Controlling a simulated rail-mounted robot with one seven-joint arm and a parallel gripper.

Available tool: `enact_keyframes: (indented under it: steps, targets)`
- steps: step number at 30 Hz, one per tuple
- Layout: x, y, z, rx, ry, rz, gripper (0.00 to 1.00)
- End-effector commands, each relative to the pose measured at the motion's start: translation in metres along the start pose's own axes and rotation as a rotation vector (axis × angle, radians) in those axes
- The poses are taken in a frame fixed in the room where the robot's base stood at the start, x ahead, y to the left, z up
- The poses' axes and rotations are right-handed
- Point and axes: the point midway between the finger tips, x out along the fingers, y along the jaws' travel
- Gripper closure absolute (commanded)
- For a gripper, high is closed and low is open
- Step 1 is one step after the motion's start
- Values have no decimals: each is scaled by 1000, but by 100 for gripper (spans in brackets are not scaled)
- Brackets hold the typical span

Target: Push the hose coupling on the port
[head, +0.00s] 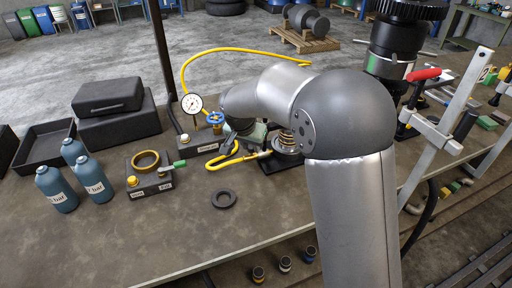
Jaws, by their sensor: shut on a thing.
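A yellow hose (222,159) loops on the bench, and its end with a pale metal coupling (264,154) lies beside the spring unit. My gripper (256,147) is low over this end, below my forearm, and is shut on the hose coupling. Its fingertips are small and partly hidden by my own arm. A pressure gauge (192,105) and a blue valve wheel (215,118) stand just left of the gripper. The silver unit with a coil spring (287,141) sits right of it on a dark tray. I cannot make out the port, or whether the coupling touches it.
Several blue bottles (54,189), a dark box with a brass ring (147,160) and black cases (117,116) stand at left. A black ring (224,198) lies in front. A clamp with a red handle (423,75) stands at right. The bench front is mostly clear.

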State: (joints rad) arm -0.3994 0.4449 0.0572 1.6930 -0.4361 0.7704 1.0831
Motion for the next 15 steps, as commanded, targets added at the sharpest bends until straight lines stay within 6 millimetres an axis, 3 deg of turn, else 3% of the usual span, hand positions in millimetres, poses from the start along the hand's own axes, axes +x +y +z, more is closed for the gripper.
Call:
enact_keyframes:
  steps: [5, 6, 8, 15]
  targets:
    - [1, 6, -5, 7, 4, 10, 100]
    - [1, 6, -5, 7, 5, 11, 70]
    - [1, 6, -5, 7, 5, 10, 53]
    - [1, 5, -4, 6, 3, 8, 53]
